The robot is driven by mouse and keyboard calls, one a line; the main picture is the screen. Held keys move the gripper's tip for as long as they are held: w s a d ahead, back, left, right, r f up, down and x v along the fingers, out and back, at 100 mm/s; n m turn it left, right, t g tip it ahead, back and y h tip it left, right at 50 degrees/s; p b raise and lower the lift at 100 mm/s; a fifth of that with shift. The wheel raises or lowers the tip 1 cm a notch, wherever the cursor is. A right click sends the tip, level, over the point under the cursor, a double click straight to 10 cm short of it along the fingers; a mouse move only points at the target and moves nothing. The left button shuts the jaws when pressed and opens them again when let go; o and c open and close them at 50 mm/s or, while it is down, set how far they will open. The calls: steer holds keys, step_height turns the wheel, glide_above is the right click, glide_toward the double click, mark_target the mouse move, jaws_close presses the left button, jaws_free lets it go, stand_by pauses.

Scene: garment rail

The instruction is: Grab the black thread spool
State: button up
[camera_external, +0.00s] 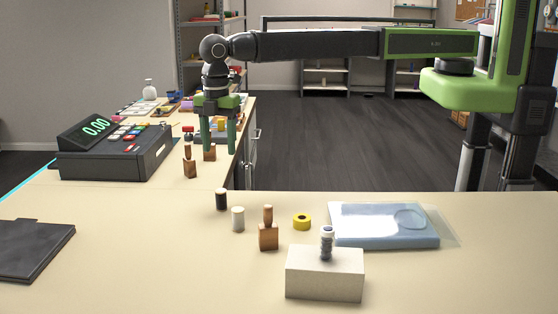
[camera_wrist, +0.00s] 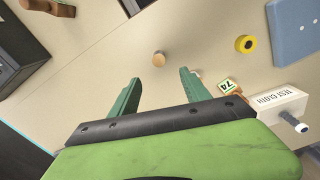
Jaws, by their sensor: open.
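The black thread spool (camera_external: 221,200) stands upright on the near counter, dark with a pale top, at the left end of a loose row. In the wrist view the round tan disc ahead of my fingertips appears to be this spool (camera_wrist: 159,59) seen from above; its dark side is hidden. My gripper (camera_external: 218,151) points down, open and empty, beyond and above the spool in the external view. In the wrist view my gripper (camera_wrist: 160,77) has its two green fingers apart, with the spool roughly centred between their lines but not touched.
A white spool (camera_external: 238,219) stands close to the black one. A wooden stamp (camera_external: 268,236), yellow tape (camera_external: 302,221), pale block (camera_external: 325,274) and blue packet (camera_external: 383,228) lie rightward. The cash register (camera_external: 116,144) and another wooden stamp (camera_external: 190,166) are left of my gripper.

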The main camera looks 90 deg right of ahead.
mark_target(220, 191)
step_height(220, 191, down, 10)
steer(key=b, duration=0.8)
steer(key=shift+r, duration=0.2)
step_height(220, 191, down, 6)
steer(key=b, duration=0.5)
steer(key=shift+w+a+r+b, duration=0.1)
steer(key=shift+w+r+b, duration=0.05)
steer(key=shift+b, duration=0.2)
steer(key=shift+r, duration=0.2)
jaws_close()
